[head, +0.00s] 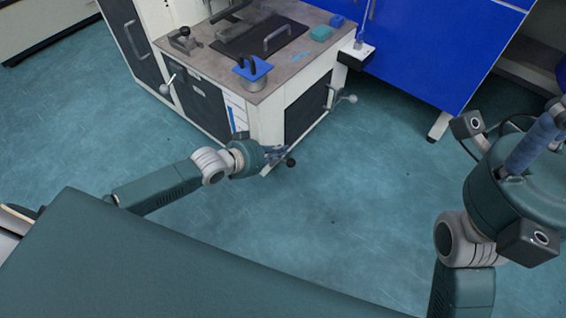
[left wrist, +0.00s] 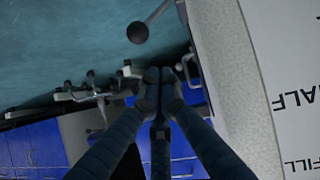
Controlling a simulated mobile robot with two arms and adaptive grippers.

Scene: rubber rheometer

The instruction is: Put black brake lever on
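A lever with a black ball knob (head: 290,161) sits low at the machine's front corner in the head view. In the left wrist view its black ball (left wrist: 137,32) and short metal rod stand beyond my fingertips, apart from them. My left gripper (head: 277,152) is beside this lever, close to the machine's corner. In the left wrist view the left gripper's fingertips (left wrist: 160,75) are together with nothing clearly between them. My right gripper's blue-grey finger (head: 530,145) shows at the right edge; its tips are cut off.
The rheometer machine (head: 258,117) has a metal top with a blue block (head: 254,70) and a teal block (head: 321,33). Other levers (head: 343,98) stick out from its sides. A blue cabinet (head: 440,50) stands behind. The teal floor (head: 360,190) is clear between my arms.

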